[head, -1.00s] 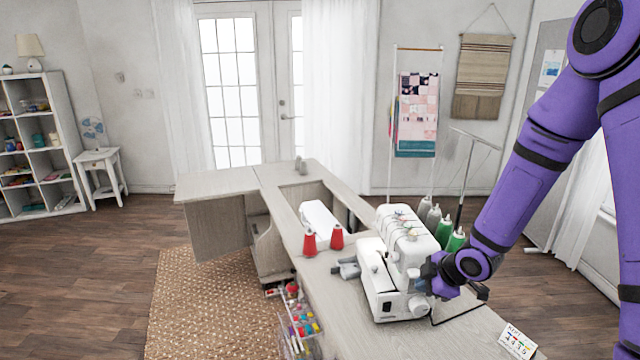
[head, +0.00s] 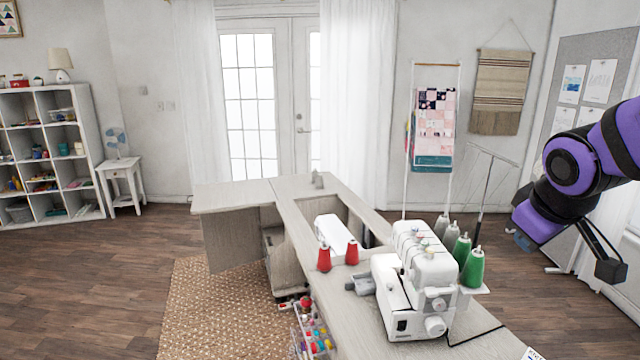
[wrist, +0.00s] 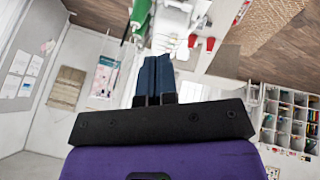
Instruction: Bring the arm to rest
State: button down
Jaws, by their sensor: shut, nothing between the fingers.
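My gripper (wrist: 153,62) shows in the wrist view with its two dark blue fingers together and nothing between them. In the head view my gripper (head: 520,238) is at the right, small and partly hidden by my purple wrist, apart from the cabinet and the machine. The white serger (head: 420,285) stands on the cabinet top, to the left of my arm, with green spools (head: 473,268) and grey spools behind it.
The pale sewing cabinet (head: 290,215) runs through the middle, with red spools (head: 324,258) on top. A quilt rack (head: 434,125) stands behind. A pinboard (head: 590,75) is on the right wall near my arm. Open wood floor lies at the left.

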jog(key=s+a+r+m+y, duration=0.1)
jog(key=s+r+m, duration=0.1)
jog(key=s, duration=0.5)
jog(key=s+a+r+m, duration=0.1)
jog(key=s+r+m, duration=0.1)
jog(key=s, duration=0.5)
jog(key=shift+a+r+m+g+y, duration=0.3)
jog(key=shift+r+g+y, duration=0.1)
jog(key=shift+r, duration=0.45)
